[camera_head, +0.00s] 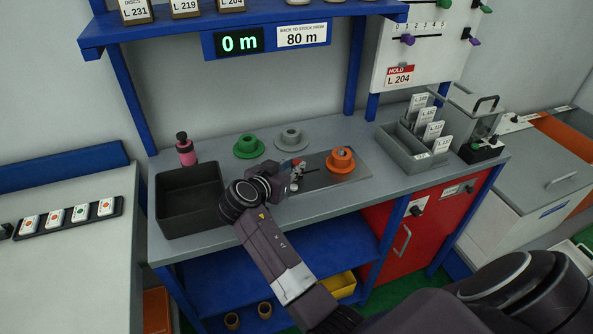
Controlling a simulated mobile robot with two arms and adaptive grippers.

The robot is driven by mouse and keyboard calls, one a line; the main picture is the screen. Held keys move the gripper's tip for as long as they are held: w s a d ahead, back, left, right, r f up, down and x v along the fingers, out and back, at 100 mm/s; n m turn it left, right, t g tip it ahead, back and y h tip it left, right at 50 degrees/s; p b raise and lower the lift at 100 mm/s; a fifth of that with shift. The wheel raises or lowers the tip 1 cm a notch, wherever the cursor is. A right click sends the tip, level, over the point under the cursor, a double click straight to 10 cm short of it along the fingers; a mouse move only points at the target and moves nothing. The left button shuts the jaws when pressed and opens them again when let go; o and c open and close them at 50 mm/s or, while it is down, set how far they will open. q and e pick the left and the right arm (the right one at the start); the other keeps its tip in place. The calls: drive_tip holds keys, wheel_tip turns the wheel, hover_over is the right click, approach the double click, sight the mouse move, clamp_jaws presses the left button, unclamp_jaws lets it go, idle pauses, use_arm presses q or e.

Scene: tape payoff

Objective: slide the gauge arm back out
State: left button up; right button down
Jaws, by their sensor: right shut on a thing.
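My right gripper (286,182) is over the middle of the bench, at the left end of a dark metal plate (318,182). It is shut on a small part there, which appears to be the gauge arm; my fingers hide most of it. A small red and silver piece (297,165) shows beside the fingers. An orange reel (341,160) sits on the right part of the plate, apart from the gripper. A display (239,42) above reads 0 m. My left gripper is not in view.
A black bin (190,226) and a pink bottle (185,149) stand left of the gripper. A grey rack of cards (408,162) stands at the right. The bench's front strip right of my arm is clear.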

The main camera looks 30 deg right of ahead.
drive_tip(key=shift+w+a, duration=0.2)
drive_tip(key=shift+w, duration=0.05)
drive_tip(key=shift+s+d+r, duration=0.1)
drive_tip(key=shift+s+d, duration=0.05)
drive_tip(key=shift+d, duration=0.1)
drive_tip(key=c, duration=2)
unclamp_jaws()
drive_tip(key=shift+c, duration=0.2)
drive_tip(key=shift+o, duration=1.2)
drive_tip(key=shift+w+a, duration=0.1)
drive_tip(key=shift+w, duration=0.1)
drive_tip(key=shift+o, duration=0.4)
drive_tip(key=shift+w+f, duration=0.1)
drive_tip(key=shift+f, duration=0.1)
drive_tip(key=shift+r, duration=0.15)
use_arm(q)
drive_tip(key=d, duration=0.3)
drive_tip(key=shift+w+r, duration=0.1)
use_arm(e)
wheel_tip(320, 180, up, 10)
drive_tip(key=shift+f, duration=0.25)
